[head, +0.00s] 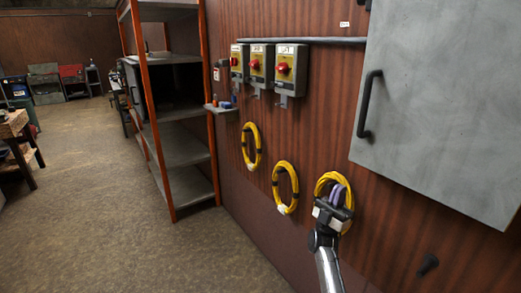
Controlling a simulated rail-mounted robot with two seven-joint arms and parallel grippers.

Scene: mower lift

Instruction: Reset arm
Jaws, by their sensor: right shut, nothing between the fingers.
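My right gripper (337,196) is at the lower right of the head view, with its arm coming up from the bottom edge. Its purple fingers are closed together, with nothing held between them. It is in front of a coiled yellow cable (323,182) hanging on the wood-panelled wall and hides part of that coil. I cannot tell whether the fingers touch the coil. My left gripper is not in view.
Two more yellow coils (251,146) hang to the left. Above them are switch boxes with red knobs (283,68). A grey cabinet (440,100) with a dark handle juts out at right. An orange-framed shelf (187,187) stands at left.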

